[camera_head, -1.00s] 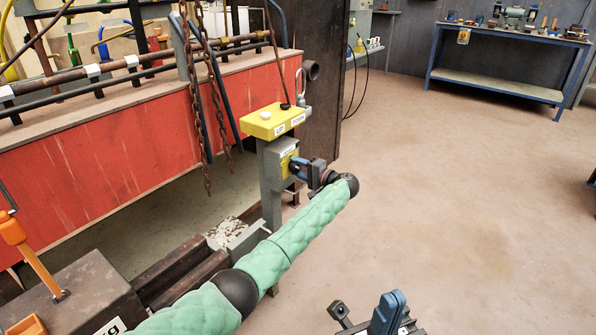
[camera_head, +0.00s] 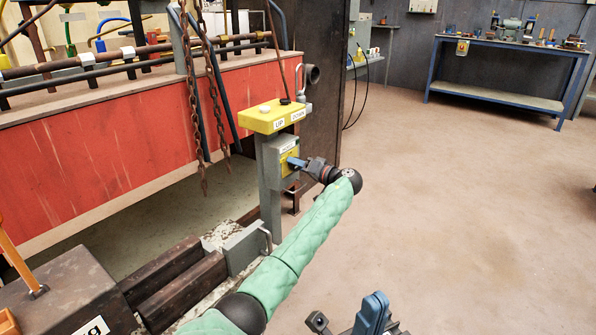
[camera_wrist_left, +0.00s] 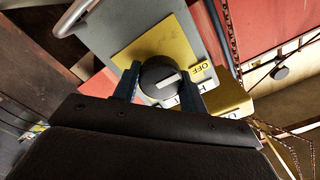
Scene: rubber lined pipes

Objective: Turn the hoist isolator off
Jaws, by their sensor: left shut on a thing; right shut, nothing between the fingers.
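The hoist isolator is a grey box with a yellow plate (camera_wrist_left: 133,52) on a grey post, below a yellow UP/DOWN box (camera_head: 274,117). Its round black knob (camera_wrist_left: 160,78) has a white mark slanting up to the right, roughly toward the yellow OFF label (camera_wrist_left: 203,71). My left gripper (camera_head: 296,163) is shut on the knob, with a blue finger on either side in the left wrist view. In the head view the fingers hide the knob. My right gripper (camera_head: 369,316) is shut and empty at the bottom edge, partly cut off.
Rusty chains (camera_head: 204,110) hang just left of the post, before a red-sided tank (camera_head: 100,150). Dark steel beams (camera_head: 175,278) lie below left. A blue workbench (camera_head: 500,72) stands at the back right. The floor to the right is clear.

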